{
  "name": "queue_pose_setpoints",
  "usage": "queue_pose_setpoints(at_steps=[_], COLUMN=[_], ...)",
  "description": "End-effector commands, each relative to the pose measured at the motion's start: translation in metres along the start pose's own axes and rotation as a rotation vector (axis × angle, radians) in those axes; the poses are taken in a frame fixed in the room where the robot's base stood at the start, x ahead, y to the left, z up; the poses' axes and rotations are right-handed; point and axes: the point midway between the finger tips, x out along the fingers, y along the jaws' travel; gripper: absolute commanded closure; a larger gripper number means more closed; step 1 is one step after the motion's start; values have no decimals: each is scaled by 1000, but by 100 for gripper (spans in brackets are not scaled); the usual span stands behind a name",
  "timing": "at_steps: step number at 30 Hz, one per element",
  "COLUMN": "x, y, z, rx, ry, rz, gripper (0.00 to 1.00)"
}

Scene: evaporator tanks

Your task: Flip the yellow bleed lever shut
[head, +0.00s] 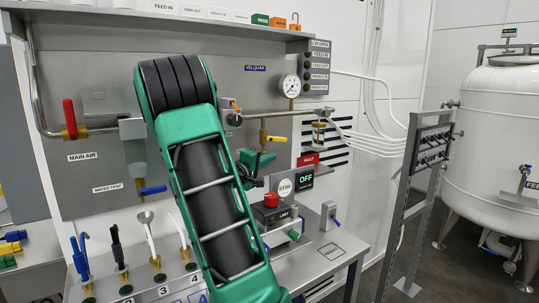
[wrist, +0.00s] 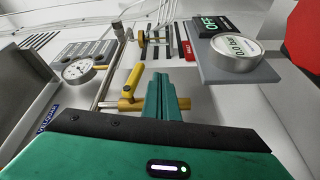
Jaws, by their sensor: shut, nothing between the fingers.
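The yellow bleed lever (head: 263,137) is on a brass valve under the pipe on the panel, below the gauge. In the wrist view the lever (wrist: 132,82) stands roughly along the pipe, just left of my fingers. The brass valve body (wrist: 130,104) shows at its base, and a brass part runs right behind my fingers. My gripper (wrist: 160,80) is shut and empty, its green fingers close to the lever's right side; I cannot tell whether they touch it. In the head view my gripper (head: 262,160) is just below the lever, and my arm hides part of the panel.
A pressure gauge (head: 290,86) sits above the pipe. A round display (head: 284,188), an OFF sign (head: 305,180) and a red button box (head: 271,200) are close on the right. A red-handled valve (head: 70,118) and a blue-handled one (head: 153,190) are farther left.

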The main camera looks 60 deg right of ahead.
Motion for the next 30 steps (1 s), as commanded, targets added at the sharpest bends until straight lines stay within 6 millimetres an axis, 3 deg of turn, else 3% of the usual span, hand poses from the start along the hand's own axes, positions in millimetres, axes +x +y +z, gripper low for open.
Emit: queue_pose_setpoints(at_steps=[9,30], x=[-19,-19], y=[-7,-9], z=[11,13], rx=[-1,11], ry=[-16,-20], rz=[3,-11], gripper=[100,100])
